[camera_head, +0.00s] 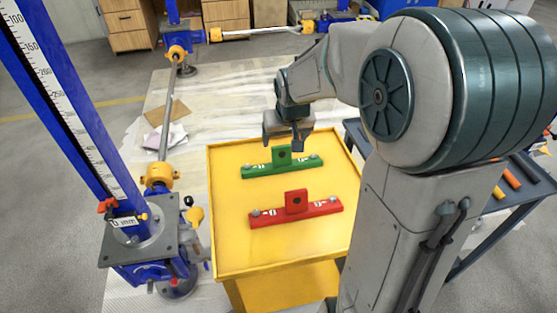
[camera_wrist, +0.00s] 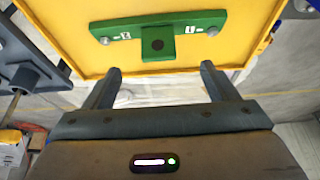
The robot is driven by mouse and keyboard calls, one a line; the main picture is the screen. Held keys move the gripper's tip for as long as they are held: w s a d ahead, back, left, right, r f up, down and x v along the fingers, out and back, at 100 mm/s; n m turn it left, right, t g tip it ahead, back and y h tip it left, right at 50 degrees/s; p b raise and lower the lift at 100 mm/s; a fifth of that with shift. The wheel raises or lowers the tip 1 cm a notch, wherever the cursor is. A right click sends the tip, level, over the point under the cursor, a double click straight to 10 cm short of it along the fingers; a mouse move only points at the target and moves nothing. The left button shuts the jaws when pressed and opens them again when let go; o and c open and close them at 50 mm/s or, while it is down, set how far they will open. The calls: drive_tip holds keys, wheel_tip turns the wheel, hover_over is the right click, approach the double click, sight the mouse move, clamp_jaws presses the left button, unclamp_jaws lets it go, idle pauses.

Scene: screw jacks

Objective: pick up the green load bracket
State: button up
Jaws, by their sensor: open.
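The green load bracket (camera_head: 272,168) lies on the yellow table toward its far side, with a bolt at each end and an upright tab with a hole in the middle. In the wrist view the green load bracket (camera_wrist: 143,31) lies beyond the fingertips, near the top of the picture. My gripper (camera_head: 284,143) hangs above and just beyond the bracket in the head view. In the wrist view my gripper (camera_wrist: 161,72) has its fingers wide apart with nothing between them. It appears apart from the bracket.
A similar red bracket (camera_head: 290,212) lies nearer on the yellow table (camera_head: 235,250). A blue screw jack (camera_head: 140,240) with a scale stands at the left. A dark cart (camera_head: 520,190) with orange items is at the right. The table's near left part is bare.

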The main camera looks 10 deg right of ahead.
sight(282, 153)
drive_tip(key=b+x, duration=0.1)
drive_tip(key=x, duration=0.7)
drive_tip(key=shift+d+b+x, duration=0.2)
drive_tip(key=shift+b+x, duration=0.5)
drive_tip(key=shift+x, duration=1.95)
drive_tip(key=c, duration=1.2)
drive_tip(key=shift+w+r, duration=0.1)
drive_tip(key=shift+r, duration=0.05)
drive_tip(key=shift+c, duration=0.4)
drive_tip(key=shift+r, duration=0.45)
drive_tip(key=r, duration=0.2)
drive_tip(key=r+p, duration=0.1)
drive_tip(key=shift+d+r, duration=0.35)
drive_tip(key=d+r, duration=0.2)
drive_tip(key=d, duration=0.1)
drive_tip(key=s+d+r+p, duration=0.1)
drive_tip(key=d+r, duration=0.1)
drive_tip(key=d, duration=0.2)
drive_tip(key=s+d+r+p, duration=0.1)
drive_tip(key=d+r, duration=0.1)
drive_tip(key=d, duration=0.1)
drive_tip(key=shift+s+d+r, duration=0.15)
drive_tip(key=shift+d+r, duration=0.05)
drive_tip(key=shift+d, duration=0.2)
